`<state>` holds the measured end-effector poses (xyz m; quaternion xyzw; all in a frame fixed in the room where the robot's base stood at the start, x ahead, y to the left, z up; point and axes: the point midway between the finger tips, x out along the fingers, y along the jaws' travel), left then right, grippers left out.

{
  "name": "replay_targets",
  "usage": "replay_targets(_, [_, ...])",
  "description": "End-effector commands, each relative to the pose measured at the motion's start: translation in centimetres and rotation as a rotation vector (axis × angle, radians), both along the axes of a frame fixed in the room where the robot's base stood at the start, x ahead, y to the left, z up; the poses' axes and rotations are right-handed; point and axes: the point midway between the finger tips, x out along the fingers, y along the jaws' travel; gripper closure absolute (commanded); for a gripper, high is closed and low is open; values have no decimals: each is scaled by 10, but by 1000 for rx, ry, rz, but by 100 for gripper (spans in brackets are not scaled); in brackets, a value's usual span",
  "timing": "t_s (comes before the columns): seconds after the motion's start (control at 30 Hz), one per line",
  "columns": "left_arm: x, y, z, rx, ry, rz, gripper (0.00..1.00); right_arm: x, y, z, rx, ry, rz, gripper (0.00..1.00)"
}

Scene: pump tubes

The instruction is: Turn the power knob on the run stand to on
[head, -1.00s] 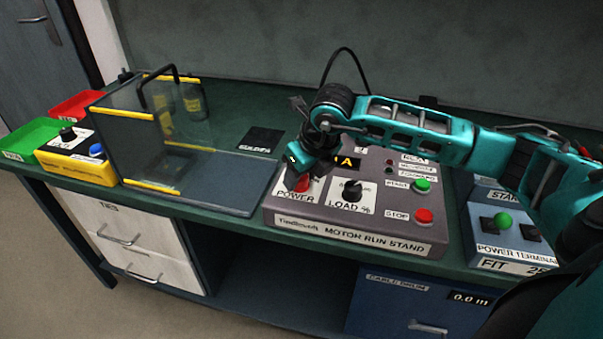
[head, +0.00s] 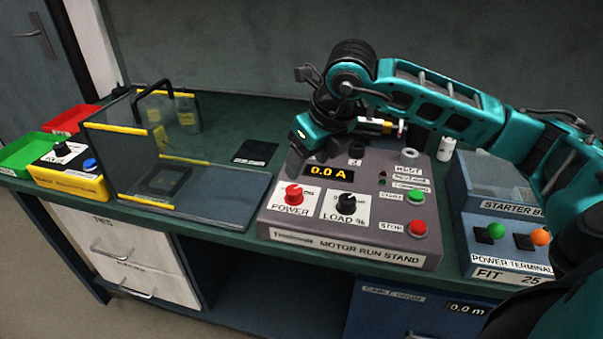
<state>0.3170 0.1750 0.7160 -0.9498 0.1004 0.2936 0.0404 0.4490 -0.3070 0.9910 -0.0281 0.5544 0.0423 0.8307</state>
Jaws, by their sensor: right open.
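The grey motor run stand (head: 345,249) sits on the bench, with POWER and LOAD % printed on white plates. The red power knob (head: 293,193) is at its front left and stands uncovered; its pointer direction is too small to tell. The stand's display (head: 328,171) reads 0.0 A. My right gripper (head: 294,163) is open and empty, above and behind the power knob, apart from it. My left gripper is not in view.
The black load knob (head: 346,202) is right of the power knob, with a green start button (head: 416,196) and red stop button (head: 418,227) further right. A clear guard box (head: 125,150) stands left. A blue power terminal (head: 508,260) stands right.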

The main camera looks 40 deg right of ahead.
Motion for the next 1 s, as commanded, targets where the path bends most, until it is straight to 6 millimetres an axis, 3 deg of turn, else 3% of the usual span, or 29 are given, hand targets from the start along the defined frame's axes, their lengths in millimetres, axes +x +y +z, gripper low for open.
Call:
replay_targets(0.23, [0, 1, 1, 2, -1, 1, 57, -10, -1, 24, -1, 0, 0, 37])
replay_targets(0.83, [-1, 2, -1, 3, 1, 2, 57, -11, 1, 25, 6, 4, 4, 37])
replay_targets(0.93, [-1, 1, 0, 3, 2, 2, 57, -13, 18, 15, 68, 24, 43, 37])
replay_targets(1.0, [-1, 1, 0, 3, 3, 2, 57, -18, 45, 3, 173, 56, 103, 37])
